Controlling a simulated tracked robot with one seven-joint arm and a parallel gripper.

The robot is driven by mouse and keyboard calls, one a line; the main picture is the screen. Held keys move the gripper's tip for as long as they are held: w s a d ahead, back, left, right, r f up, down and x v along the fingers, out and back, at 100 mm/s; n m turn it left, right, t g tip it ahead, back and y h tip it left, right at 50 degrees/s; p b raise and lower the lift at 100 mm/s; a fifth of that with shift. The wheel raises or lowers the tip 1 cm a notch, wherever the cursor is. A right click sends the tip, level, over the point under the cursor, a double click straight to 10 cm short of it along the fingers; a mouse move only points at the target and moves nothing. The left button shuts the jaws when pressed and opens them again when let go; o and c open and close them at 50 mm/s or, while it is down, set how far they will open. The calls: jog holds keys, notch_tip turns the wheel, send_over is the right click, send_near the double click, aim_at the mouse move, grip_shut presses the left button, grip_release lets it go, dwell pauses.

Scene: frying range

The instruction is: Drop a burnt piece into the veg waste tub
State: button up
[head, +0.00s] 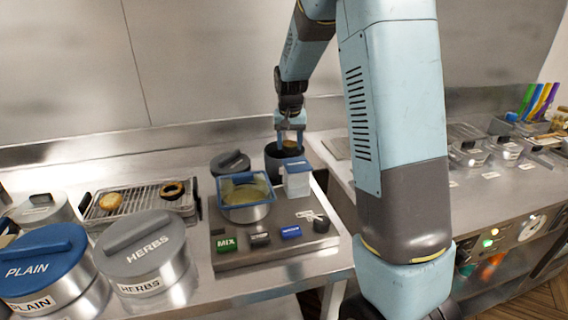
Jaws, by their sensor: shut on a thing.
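My gripper (290,138) is at the back of the counter, pointing down over a dark open tub (272,168). It is shut on a small brownish piece (291,148), partly hidden by the fingers, at about the tub's mouth. I cannot tell whether the piece is above the rim or just inside. No label on this tub is readable. A very dark ring-shaped piece (173,190) lies on the wire rack (140,204) at the left, with a golden piece (110,202) beside it.
A dark round lid (230,163) lies left of the tub. A blue-rimmed basin (246,212) and a white blue-topped box (297,181) stand in front. Lidded HERBS (146,262) and PLAIN (48,268) pots fill the front left. My arm hides the middle right.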

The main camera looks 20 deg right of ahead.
jog(key=o, duration=0.9)
jog(key=shift+s+a+r, duration=0.1)
jog(key=shift+s+r, duration=0.25)
jog(key=shift+r, duration=1.9)
jog(key=shift+s+a+r, duration=0.1)
jog(key=shift+s+r, duration=0.2)
jog(key=shift+r, duration=1.9)
jog(key=shift+s+a+r, duration=0.1)
jog(key=shift+s+r, duration=0.25)
jog(key=shift+r, duration=1.9)
jog(key=s+d+r+n+t, duration=0.1)
jog(key=s+r, duration=0.2)
jog(key=s, duration=0.6)
jog(key=s+r+t, duration=0.1)
jog(key=s+r, duration=0.2)
jog(key=s, duration=0.5)
jog(key=s+f, duration=0.1)
jog(key=s, duration=0.4)
jog(key=s+f+n+t, duration=0.1)
jog(key=s, duration=0.4)
jog(key=s+f+n, duration=0.1)
jog(key=s, duration=0.4)
jog(key=shift+s+a+f+t, duration=0.25)
jog(key=shift+s+t, duration=0.15)
